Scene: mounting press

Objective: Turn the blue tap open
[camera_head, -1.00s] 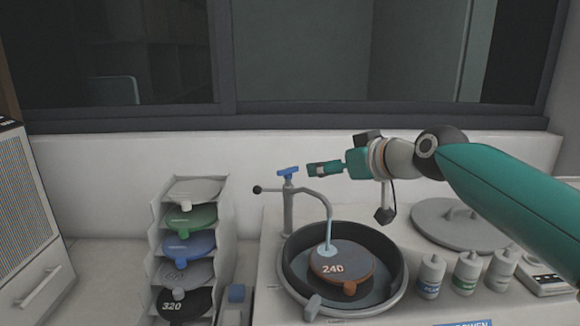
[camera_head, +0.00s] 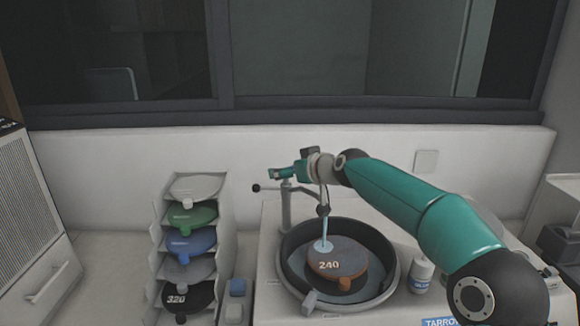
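The tap post (camera_head: 286,208) stands behind the round black-rimmed basin (camera_head: 392,270). The blue tap handle on top of the post is almost wholly hidden by my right gripper (camera_head: 279,174). That gripper comes in from the right and lies level at the handle's height. Whether it touches the handle, and whether its fingers are open or shut, I cannot tell. A pale blue streak (camera_head: 323,232) runs from the spout down to the brown disc marked 240 (camera_head: 340,262). My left gripper is out of view.
A rack of coloured discs (camera_head: 152,268) stands left of the basin. A white bottle (camera_head: 421,275) stands right of it, under my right arm. The wall is close behind.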

